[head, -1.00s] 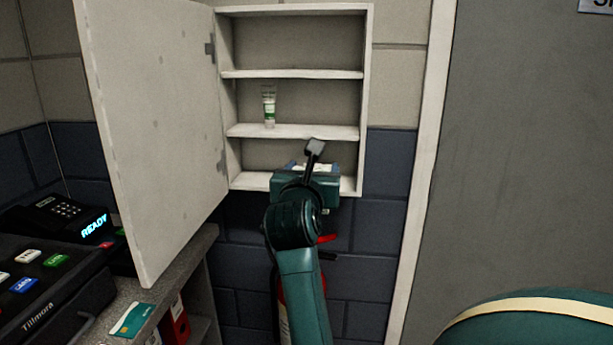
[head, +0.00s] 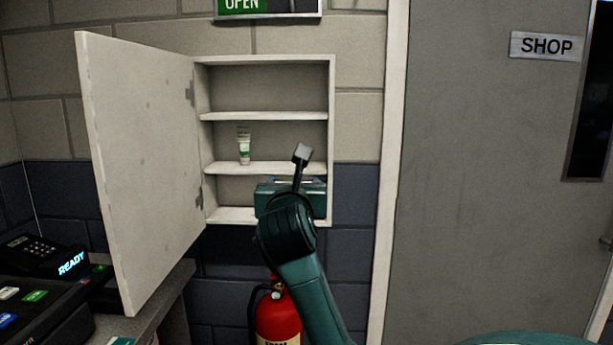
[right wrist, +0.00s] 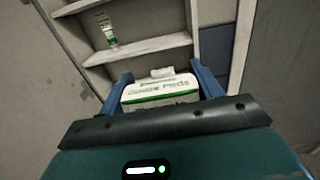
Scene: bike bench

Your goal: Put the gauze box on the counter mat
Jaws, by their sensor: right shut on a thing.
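The gauze box (right wrist: 160,92), white with green stripes and lettering, sits between the two blue fingers of my right gripper (right wrist: 165,88) in the right wrist view. The gripper is shut on it. In the head view my right gripper (head: 292,181) is at the lowest compartment of the open wall cabinet (head: 265,116), and its own body hides the box. I cannot make out the counter mat; only part of the counter (head: 165,290) shows at lower left. My left gripper is not in view.
A green-white tube (head: 244,147) stands on the shelf above. The cabinet door (head: 140,170) swings out left. A card terminal (head: 45,255) and a till (head: 50,318) are on the counter. A red fire extinguisher (head: 279,318) is below the cabinet.

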